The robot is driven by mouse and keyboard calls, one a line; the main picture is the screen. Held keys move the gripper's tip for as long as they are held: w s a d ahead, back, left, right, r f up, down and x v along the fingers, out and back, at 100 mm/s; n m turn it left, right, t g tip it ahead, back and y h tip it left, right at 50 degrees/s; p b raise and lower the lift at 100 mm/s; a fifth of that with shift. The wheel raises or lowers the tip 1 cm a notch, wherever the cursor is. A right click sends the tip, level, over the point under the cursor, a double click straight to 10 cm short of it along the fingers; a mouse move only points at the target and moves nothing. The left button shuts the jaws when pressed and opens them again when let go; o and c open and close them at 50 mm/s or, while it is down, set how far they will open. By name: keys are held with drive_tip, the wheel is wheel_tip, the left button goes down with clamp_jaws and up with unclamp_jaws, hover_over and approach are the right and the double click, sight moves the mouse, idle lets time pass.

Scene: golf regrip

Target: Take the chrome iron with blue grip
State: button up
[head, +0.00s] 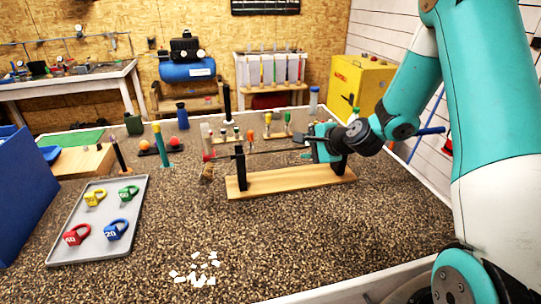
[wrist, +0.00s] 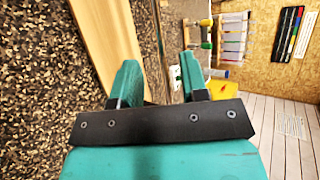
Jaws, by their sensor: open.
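A thin club shaft (head: 275,151) lies level across two black posts on a wooden stand (head: 285,181) in the head view. A blue grip-like length (head: 432,131) shows at right beyond my arm; my arm hides the stretch between, so I cannot tell surely that they are one club. The club's head end is too small to make out clearly. My gripper (head: 313,143) is at the stand's right post, close to the shaft; contact cannot be told. In the wrist view my gripper (wrist: 158,82) has its two teal fingers apart, with the wooden base (wrist: 108,35) beside the left finger.
A grey tray (head: 150,215) with several coloured kettlebell-shaped weights lies at left. White scraps (head: 197,268) lie near the front edge. Bottles and small coloured pieces stand behind the stand. A blue bin (head: 22,185) is at far left. The speckled tabletop right of the scraps is clear.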

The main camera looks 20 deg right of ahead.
sight(289, 150)
drive_tip(key=shift+d+f+p+x, duration=0.1)
drive_tip(key=shift+p+x, duration=0.75)
drive_tip(key=shift+x, duration=1.4)
drive_tip(key=shift+d+f+p+x, duration=0.15)
drive_tip(key=shift+p+x, duration=0.7)
drive_tip(key=shift+x, duration=1.4)
clamp_jaws()
